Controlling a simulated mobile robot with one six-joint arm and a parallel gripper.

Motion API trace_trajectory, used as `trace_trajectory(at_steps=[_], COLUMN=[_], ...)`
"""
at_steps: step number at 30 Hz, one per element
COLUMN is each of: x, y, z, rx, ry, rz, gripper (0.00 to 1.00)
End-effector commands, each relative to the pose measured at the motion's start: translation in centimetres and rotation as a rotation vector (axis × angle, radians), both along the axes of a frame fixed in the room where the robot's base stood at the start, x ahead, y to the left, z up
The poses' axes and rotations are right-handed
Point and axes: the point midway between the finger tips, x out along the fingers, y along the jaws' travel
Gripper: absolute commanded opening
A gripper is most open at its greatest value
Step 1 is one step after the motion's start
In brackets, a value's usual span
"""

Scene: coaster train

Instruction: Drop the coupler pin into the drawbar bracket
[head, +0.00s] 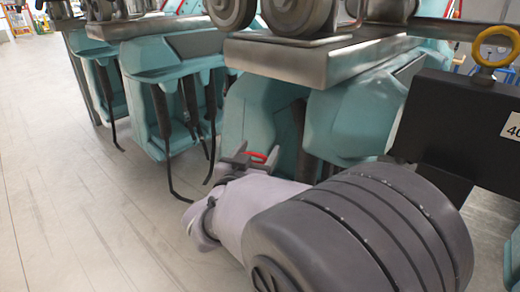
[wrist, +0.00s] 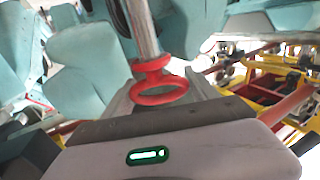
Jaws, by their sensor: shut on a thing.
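The coupler pin shows in the wrist view as a steel shaft (wrist: 147,32) with a red ring handle (wrist: 160,97). My gripper (wrist: 162,92) is shut on it at the red ring, and the shaft runs away from the jaws toward the top of the picture. In the head view my gripper (head: 254,160) is low in front of the teal seats, with a bit of the red ring (head: 258,155) showing between its fingers. The shaft is not clear there. I cannot make out the drawbar bracket for certain in either view.
Teal coaster seats (head: 255,110) with dark bars hang under metal wheel carriages (head: 300,45) close behind my gripper. A black block (head: 450,120) with a yellow ring (head: 495,45) and a white label stands at right. The grey floor (head: 70,210) at left is clear.

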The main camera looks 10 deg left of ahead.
Motion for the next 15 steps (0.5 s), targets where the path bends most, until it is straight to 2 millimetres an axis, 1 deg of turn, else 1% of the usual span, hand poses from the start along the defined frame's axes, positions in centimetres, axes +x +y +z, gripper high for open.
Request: trace_trajectory(at_steps=[1, 15], x=[0.0, 0.0], y=[0.0, 0.0], z=[-0.7, -4.6], rx=[0.0, -0.001], ry=[-0.001, -0.001], rz=[0.0, 0.0], gripper=[0.0, 0.0])
